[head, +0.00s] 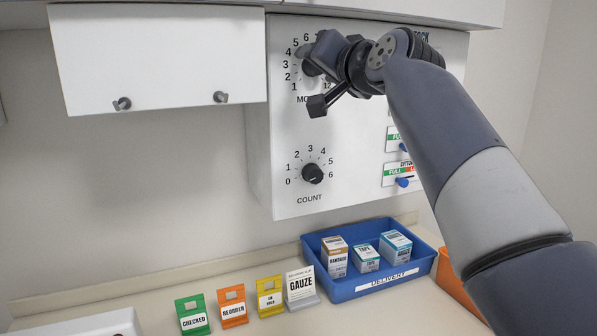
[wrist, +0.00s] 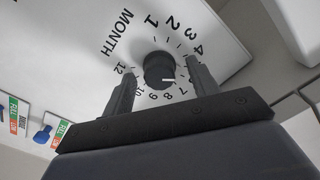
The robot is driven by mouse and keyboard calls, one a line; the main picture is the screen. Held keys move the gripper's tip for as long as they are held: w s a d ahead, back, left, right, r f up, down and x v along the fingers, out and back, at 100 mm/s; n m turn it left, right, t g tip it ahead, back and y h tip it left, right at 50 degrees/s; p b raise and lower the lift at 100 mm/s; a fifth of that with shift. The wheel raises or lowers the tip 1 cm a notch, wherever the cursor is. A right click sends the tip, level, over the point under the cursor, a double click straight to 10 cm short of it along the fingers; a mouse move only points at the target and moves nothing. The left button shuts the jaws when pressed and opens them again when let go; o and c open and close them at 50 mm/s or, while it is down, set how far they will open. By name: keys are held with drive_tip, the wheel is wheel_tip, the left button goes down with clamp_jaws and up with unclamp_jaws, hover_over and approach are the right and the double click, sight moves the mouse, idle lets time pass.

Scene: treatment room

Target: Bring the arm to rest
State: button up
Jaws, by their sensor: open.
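My gripper (head: 318,78) is up at the MONTH dial on the white wall panel, at the end of my raised arm. In the wrist view its two fingers (wrist: 160,67) stand apart, with the black MONTH knob (wrist: 160,70) showing between them. There is a gap on both sides of the knob, and nothing is held. The knob has a white pointer line on its lower right side, roughly towards the 7 side; the exact number is hard to tell. In the head view my gripper covers part of the dial and its numbers.
The COUNT knob (head: 312,173) sits below on the panel (head: 350,190), with blue sliders (head: 404,182) to its right. A wall cabinet (head: 155,60) hangs at left. Below, a blue delivery tray (head: 345,290) holds small boxes, beside coloured cards (head: 232,306) on the counter.

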drive_tip(key=shift+f+m+p, duration=0.1)
drive_tip(key=shift+m+p, duration=4.05)
drive_tip(key=shift+m, duration=5.05)
drive_tip(key=shift+d, duration=0.1)
